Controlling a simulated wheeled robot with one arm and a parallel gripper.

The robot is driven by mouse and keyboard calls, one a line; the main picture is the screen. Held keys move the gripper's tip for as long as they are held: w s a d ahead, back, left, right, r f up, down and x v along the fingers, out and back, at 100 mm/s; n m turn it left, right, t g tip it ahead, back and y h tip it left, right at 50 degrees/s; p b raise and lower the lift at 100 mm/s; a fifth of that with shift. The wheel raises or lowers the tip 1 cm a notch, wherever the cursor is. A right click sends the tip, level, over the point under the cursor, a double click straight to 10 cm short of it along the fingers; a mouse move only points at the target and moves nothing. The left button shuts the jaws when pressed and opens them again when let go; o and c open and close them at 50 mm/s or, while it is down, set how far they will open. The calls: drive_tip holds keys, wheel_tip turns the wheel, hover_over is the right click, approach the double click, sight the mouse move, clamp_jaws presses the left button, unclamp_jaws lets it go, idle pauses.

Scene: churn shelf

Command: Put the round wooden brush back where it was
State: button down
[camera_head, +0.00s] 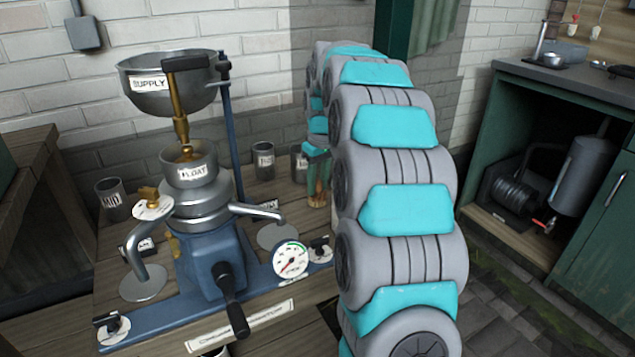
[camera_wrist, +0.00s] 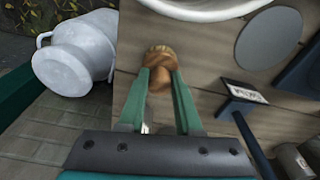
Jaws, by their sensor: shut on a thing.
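My gripper (camera_wrist: 160,72) has green fingers shut on the round wooden brush (camera_wrist: 160,58). The brown wooden end of the brush shows between and just beyond the fingertips in the wrist view, over the wooden top. In the head view my gripper (camera_head: 318,180) is right of the blue separator, partly beside my own arm, with brown showing between the fingers. I cannot tell whether the brush touches the wood. The lower part of the brush is hidden.
The blue separator (camera_head: 213,255) with its steel supply bowl (camera_head: 167,98) stands left of my arm. Metal cups (camera_head: 263,160) stand behind it. A grey disc (camera_wrist: 268,48) and a label card (camera_wrist: 244,91) lie right of the brush.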

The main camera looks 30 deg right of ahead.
sight(321, 196)
drive_tip(key=shift+f, duration=0.1)
drive_tip(key=c, duration=0.6)
unclamp_jaws()
wheel_tip(321, 196, up, 12)
drive_tip(key=s, duration=0.1)
drive_tip(key=shift+s+d+b, duration=0.2)
drive_tip(key=shift+b, duration=0.25)
